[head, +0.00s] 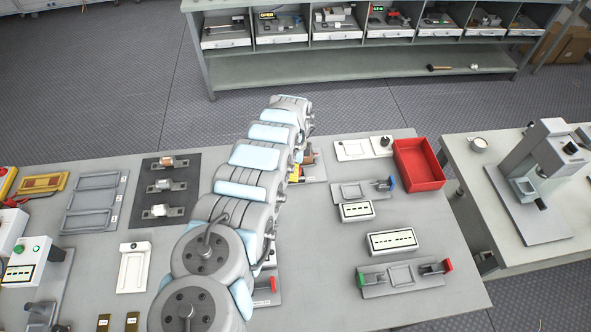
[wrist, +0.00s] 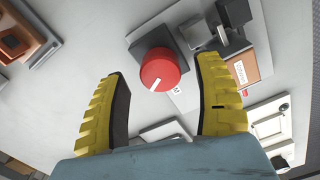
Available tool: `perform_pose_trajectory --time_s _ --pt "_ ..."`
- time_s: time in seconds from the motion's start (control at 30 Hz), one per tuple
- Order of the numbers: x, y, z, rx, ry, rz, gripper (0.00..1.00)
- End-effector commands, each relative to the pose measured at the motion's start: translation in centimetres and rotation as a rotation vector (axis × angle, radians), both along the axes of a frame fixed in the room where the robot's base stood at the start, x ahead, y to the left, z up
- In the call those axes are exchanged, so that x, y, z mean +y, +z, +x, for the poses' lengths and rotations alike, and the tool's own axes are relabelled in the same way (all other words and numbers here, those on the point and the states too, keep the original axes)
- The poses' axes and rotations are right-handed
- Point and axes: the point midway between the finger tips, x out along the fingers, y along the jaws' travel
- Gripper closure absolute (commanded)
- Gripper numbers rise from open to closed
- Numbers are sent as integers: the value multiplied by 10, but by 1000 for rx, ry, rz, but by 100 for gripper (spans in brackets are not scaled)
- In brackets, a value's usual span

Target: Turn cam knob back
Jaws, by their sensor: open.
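In the wrist view, a round red cam knob (wrist: 160,70) with a white mark near its lower-left edge sits on a dark square base on a light plate. A grey metal block (wrist: 230,22) and an orange-brown piece (wrist: 246,66) are to its right. My gripper (wrist: 161,72) is open, with its yellow ribbed fingers on either side of the knob. A gap shows on the left; whether the right finger touches is unclear. In the head view, my arm hides the knob and most of the gripper; a bit of yellow finger (head: 294,172) shows.
A red bin (head: 418,165) stands at the table's right, beside a white plate (head: 352,150). Fixtures with a blue handle (head: 391,184) and a red handle (head: 448,265) are nearby. In the wrist view, an orange block (wrist: 16,42) is at the left and a white plate (wrist: 268,122) lower right.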

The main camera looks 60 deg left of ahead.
Motion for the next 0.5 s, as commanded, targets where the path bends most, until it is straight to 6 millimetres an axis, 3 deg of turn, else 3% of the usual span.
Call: perform_pose_trajectory --time_s 0.5 --pt "0 -13 0 1 0 2 32"
